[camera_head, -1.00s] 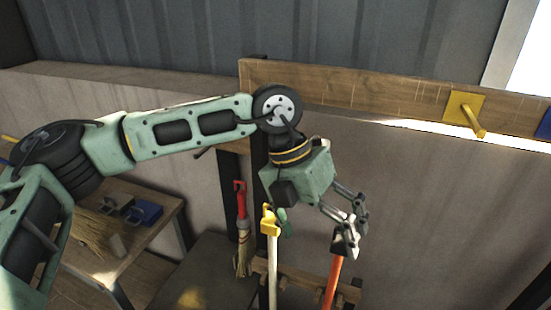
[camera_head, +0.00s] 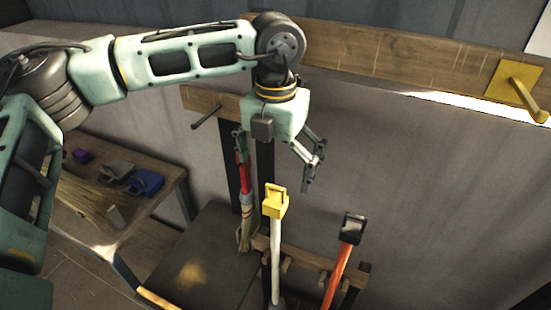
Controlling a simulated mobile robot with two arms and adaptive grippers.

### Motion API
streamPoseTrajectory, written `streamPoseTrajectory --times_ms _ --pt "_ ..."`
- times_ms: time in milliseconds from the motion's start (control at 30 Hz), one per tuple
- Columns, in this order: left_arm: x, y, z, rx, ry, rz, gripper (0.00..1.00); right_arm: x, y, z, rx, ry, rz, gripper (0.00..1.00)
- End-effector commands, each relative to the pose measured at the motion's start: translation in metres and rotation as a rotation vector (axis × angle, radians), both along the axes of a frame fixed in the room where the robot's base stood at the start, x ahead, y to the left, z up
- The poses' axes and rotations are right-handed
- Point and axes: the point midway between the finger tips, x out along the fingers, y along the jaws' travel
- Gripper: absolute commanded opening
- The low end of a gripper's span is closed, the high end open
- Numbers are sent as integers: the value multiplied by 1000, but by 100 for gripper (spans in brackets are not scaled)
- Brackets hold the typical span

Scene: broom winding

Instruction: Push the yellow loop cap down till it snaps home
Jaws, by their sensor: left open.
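The yellow loop cap (camera_head: 274,203) sits on the upper end of a white pole (camera_head: 276,255) that stands upright in the wooden rack. I cannot tell from here how far down it is seated. My left gripper (camera_head: 313,172) is open and empty. Its fingers point down, above and to the right of the yellow cap, apart from it. My right gripper is not in view.
An orange pole with a black cap (camera_head: 353,229) leans in the rack (camera_head: 318,262) to the right. A red-handled broom (camera_head: 246,185) hangs behind. A yellow peg plate (camera_head: 515,82) is on the wall board.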

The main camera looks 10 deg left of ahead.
Motion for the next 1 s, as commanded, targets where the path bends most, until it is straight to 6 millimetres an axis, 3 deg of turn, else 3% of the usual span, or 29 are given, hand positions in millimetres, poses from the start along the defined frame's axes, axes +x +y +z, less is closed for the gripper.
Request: streamPoseTrajectory --times_ms 100,233,600,1000 --pt "0 0 -18 1 2 0 100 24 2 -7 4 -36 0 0" --pt "-1 0 -35 0 2 0 100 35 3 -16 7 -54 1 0" --pt "0 0 -74 -1 0 0 100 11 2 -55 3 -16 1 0" --pt "0 0 -76 0 0 0 98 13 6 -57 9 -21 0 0"
